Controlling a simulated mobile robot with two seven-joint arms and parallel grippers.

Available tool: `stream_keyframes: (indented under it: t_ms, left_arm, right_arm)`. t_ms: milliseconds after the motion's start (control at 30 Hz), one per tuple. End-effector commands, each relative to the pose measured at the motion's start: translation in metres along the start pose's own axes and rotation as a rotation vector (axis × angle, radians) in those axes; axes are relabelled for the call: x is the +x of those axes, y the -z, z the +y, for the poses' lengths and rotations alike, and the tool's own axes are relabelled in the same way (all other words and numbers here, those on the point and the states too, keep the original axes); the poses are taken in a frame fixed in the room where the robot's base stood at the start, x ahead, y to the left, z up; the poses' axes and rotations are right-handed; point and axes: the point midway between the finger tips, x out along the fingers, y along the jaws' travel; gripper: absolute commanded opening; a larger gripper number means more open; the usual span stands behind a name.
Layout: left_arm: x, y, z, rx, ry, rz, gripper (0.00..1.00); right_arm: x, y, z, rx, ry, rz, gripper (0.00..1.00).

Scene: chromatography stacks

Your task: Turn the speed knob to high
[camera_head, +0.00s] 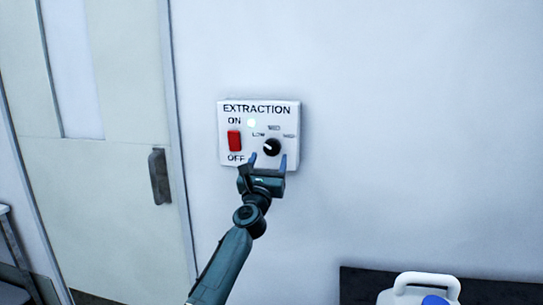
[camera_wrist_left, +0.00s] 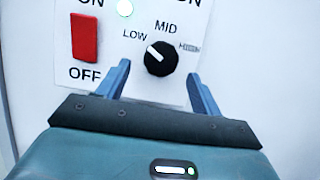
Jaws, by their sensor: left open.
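The speed knob (camera_head: 271,147) is a round black dial on the white EXTRACTION panel (camera_head: 290,118). In the left wrist view the knob (camera_wrist_left: 160,61) has its white pointer line aimed up and left, toward LOW. MID is marked above it, and a blurred label stands to its right. My left gripper (camera_head: 268,161) is open, just below the knob in the head view. In the left wrist view its two blue fingers (camera_wrist_left: 158,70) stand either side of the knob's lower part, with gaps. I cannot tell how far the fingertips are from the panel. My right gripper is not in view.
A red switch (camera_head: 234,141) sits left of the knob, between ON and OFF. A light (camera_head: 251,122) glows pale green above. A door with a dark handle (camera_head: 159,176) is at left. A white jug (camera_head: 421,288) stands at lower right. The wall right of the panel is clear.

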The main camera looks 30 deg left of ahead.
Motion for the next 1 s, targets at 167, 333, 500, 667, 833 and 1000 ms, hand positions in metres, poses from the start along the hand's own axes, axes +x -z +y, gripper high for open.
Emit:
stream_keyframes:
  t_ms: [167, 333, 500, 667, 833, 1000]
  left_arm:
    - [0.025, 0.003, 0.0, 0.001, 0.001, -0.001, 0.66]
    - [0.038, 0.002, 0.0, 0.0, 0.001, 0.0, 0.66]
    - [0.042, 0.001, 0.0, 0.001, 0.001, 0.001, 0.66]
    - [0.042, 0.0, 0.0, 0.001, 0.001, 0.001, 0.66]
    - [0.042, 0.0, 0.0, 0.001, 0.001, 0.0, 0.54]
    - [0.042, 0.001, 0.0, 0.001, 0.001, 0.0, 0.4]
  right_arm:
    - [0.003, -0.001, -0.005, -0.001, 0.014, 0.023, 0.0]
    - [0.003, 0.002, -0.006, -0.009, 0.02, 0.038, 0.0]
    - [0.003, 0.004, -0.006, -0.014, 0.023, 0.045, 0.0]
    - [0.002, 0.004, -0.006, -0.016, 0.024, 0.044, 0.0]
    - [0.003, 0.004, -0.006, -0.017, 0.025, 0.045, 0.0]
    - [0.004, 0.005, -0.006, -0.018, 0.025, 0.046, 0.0]
